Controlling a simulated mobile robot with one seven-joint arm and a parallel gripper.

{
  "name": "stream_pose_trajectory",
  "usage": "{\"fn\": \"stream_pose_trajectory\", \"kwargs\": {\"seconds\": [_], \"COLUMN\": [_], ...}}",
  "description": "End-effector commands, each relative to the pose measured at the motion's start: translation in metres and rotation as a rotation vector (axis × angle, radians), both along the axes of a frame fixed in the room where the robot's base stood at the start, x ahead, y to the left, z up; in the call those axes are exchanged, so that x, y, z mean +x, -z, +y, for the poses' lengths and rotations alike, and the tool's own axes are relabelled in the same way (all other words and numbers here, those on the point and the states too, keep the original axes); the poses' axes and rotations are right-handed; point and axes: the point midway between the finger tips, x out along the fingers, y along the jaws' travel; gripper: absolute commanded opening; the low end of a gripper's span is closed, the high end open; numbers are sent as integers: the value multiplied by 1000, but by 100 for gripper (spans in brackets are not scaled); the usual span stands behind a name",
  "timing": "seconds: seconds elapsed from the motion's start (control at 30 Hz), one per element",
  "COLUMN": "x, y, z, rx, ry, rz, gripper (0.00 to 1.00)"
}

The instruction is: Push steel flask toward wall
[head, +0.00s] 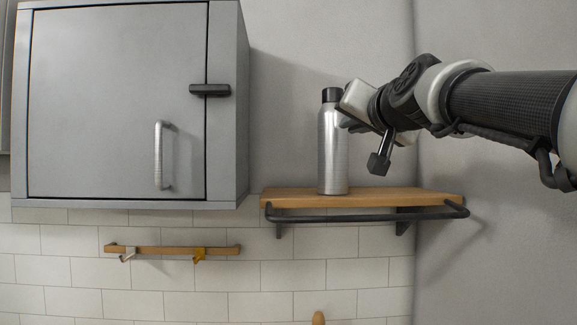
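The steel flask (332,150) is a tall silver cylinder with a black cap. It stands upright on the wooden shelf (412,198), left of the shelf's middle. My gripper (378,160) reaches in from the right and is just right of the flask's upper body. One dark finger with a blocky tip shows, pointing down above the shelf. The other finger is not clearly visible, so its opening cannot be judged. The pale hand overlaps the flask's right edge near the top; I cannot tell whether they touch.
A grey cabinet (120,100) hangs at the left. A dark rail (370,217) runs along the shelf's front. A hook rack (172,250) is on the tiled wall below the cabinet. The grey back wall (290,100) meets a side wall (500,240) at the right. The shelf's right part is bare.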

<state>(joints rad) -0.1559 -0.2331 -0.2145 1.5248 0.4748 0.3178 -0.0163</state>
Motion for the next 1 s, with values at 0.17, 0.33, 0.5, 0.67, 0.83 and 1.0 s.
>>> {"fn": "stream_pose_trajectory", "kwargs": {"seconds": [0.17,0.33,0.5,0.67,0.83,1.0], "x": [-33,-60,-78,-84,-73,-41], "y": [27,46,58,62,62,61], "z": [1,6,11,14,14,15], "rx": [380,718,958,1065,1083,1083], "ry": [27,54,72,81,82,82], "rz": [28,44,47,47,49,52], "gripper": [0,0,0,0,0,0]}}
